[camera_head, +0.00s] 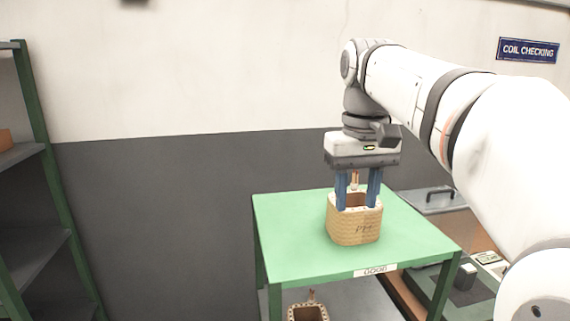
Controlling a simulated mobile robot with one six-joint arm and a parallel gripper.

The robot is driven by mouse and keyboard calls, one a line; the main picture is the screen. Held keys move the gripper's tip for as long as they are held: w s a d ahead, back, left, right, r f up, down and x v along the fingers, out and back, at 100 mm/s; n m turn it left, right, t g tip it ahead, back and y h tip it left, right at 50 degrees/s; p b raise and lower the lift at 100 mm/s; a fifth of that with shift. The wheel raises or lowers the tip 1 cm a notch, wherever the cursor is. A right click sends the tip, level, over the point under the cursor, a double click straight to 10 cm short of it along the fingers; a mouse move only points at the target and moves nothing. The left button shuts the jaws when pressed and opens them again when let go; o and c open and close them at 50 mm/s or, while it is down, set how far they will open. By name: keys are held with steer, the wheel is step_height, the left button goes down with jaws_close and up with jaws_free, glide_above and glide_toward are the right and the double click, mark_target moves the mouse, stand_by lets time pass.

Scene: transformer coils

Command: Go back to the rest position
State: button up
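My white arm reaches in from the right.
A second coil (308,312) sits on the table's lower shelf. A grey shelf unit with green posts (50,160) stands at the left. A bench with a grey plate (432,200) and small items lies at the right. A "COIL CHECKING" sign (528,51) hangs on the wall.

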steer(key=s+d+f+m+t, duration=0.1)
steer(key=s+f, duration=0.6)
steer(key=f, duration=0.4)
steer(key=s+d+f+m+t, duration=0.1)
steer(key=s+f, duration=0.5)
steer(key=f, duration=0.6)
steer(key=shift+s+d+t, duration=0.4)
steer(key=shift+d+t, duration=0.1)
steer(key=shift+d, duration=0.05)
